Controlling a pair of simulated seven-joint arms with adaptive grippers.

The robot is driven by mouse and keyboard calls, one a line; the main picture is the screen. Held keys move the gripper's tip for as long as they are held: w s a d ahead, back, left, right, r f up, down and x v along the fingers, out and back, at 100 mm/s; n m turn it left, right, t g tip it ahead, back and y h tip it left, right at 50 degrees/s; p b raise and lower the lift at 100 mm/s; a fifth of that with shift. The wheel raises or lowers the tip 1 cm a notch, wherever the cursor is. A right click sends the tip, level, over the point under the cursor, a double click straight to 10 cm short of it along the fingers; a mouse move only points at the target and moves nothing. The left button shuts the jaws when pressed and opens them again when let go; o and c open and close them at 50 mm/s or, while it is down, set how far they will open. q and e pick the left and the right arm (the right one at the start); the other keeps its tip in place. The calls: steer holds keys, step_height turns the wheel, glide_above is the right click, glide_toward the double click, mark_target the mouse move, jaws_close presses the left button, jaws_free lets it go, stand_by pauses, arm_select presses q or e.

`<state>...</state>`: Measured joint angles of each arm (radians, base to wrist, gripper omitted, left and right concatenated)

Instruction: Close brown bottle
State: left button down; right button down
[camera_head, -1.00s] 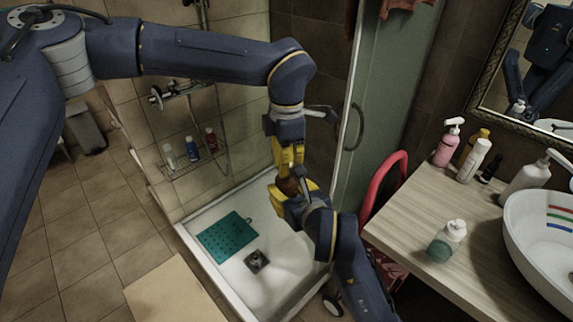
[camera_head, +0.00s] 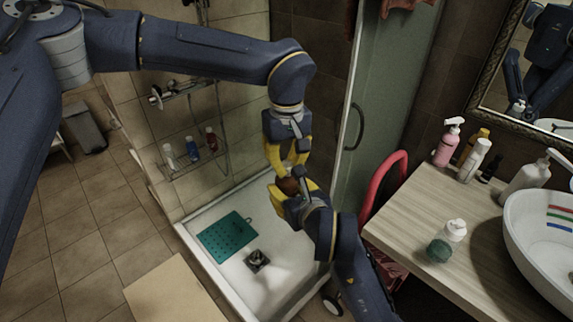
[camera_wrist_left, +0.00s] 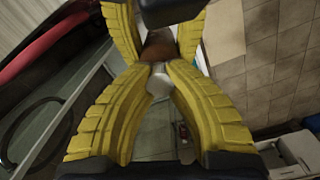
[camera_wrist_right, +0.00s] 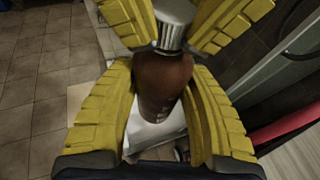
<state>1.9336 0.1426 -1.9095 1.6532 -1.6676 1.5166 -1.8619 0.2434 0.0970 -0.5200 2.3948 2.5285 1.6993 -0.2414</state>
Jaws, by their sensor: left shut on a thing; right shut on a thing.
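The brown bottle (camera_wrist_right: 160,85) is upright between the yellow fingers of my right gripper (camera_head: 290,190), which is shut on it. In the head view only a small brown part of the bottle (camera_head: 287,186) shows. A silver-grey cap (camera_wrist_right: 174,20) is at the bottle's mouth. My left gripper (camera_head: 287,168) is above the right one and shut on the cap, which also shows between its fingertips in the left wrist view (camera_wrist_left: 158,84). The cap is in line with the bottle and looks in contact with it. I cannot tell how tightly it is seated.
Below the grippers is a white shower tray (camera_head: 285,285) with a teal mat (camera_head: 227,238). A glass shower door (camera_head: 385,100) and a red chair (camera_head: 385,190) are close on the right. The wooden counter (camera_head: 410,215) holds several bottles and a basin (camera_head: 545,240).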

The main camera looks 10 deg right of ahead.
arm_select(q)
steer(key=c, duration=1.4)
jaws_free()
steer(key=shift+o, duration=0.2)
steer(key=shift+r, duration=0.1)
step_height(320, 180, up, 12)
